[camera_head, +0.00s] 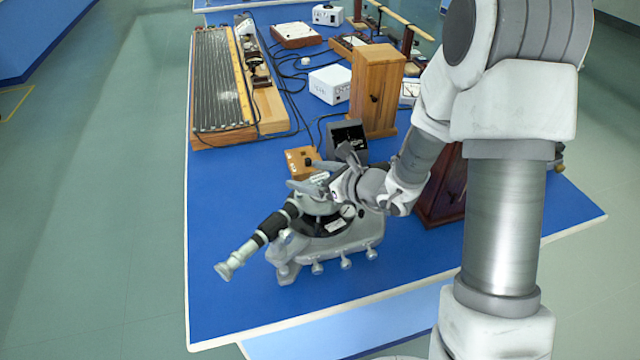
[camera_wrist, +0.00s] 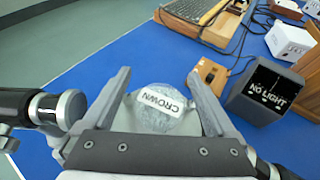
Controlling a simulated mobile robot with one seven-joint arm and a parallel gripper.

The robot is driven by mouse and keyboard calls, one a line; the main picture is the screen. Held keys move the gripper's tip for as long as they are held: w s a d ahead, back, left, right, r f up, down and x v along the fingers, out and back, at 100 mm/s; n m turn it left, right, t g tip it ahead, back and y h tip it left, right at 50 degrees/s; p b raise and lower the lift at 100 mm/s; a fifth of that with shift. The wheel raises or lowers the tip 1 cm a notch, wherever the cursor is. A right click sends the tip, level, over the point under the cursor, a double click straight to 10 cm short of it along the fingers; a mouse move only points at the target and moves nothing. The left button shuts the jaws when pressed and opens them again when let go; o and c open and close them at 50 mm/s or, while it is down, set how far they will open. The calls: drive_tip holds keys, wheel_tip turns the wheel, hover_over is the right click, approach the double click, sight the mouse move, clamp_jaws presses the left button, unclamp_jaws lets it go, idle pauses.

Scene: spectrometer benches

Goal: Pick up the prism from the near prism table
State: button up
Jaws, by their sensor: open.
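A spectrometer (camera_head: 335,262) in grey metal with a black ring stands on the blue bench, its telescope tube pointing to the lower left. In the wrist view a pale round prism table (camera_wrist: 150,122) lies between my fingers. A white label reading CROWN (camera_wrist: 163,100) is over it; the prism's own outline is hard to make out there. My gripper (camera_wrist: 158,76) is open, with one finger on each side of the label and no clear contact. In the head view my gripper (camera_head: 322,170) is over the top of the spectrometer and hides much of it.
A dark box reading NO LIGHT (camera_wrist: 265,92) and a small wooden box (camera_head: 301,161) stand just behind. A tall wooden cabinet (camera_head: 376,88) and a white box (camera_head: 330,84) are farther back. The blue bench (camera_head: 225,200) is clear at left.

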clamp_jaws()
idle(0.4)
drive_tip(key=shift+r, duration=0.1)
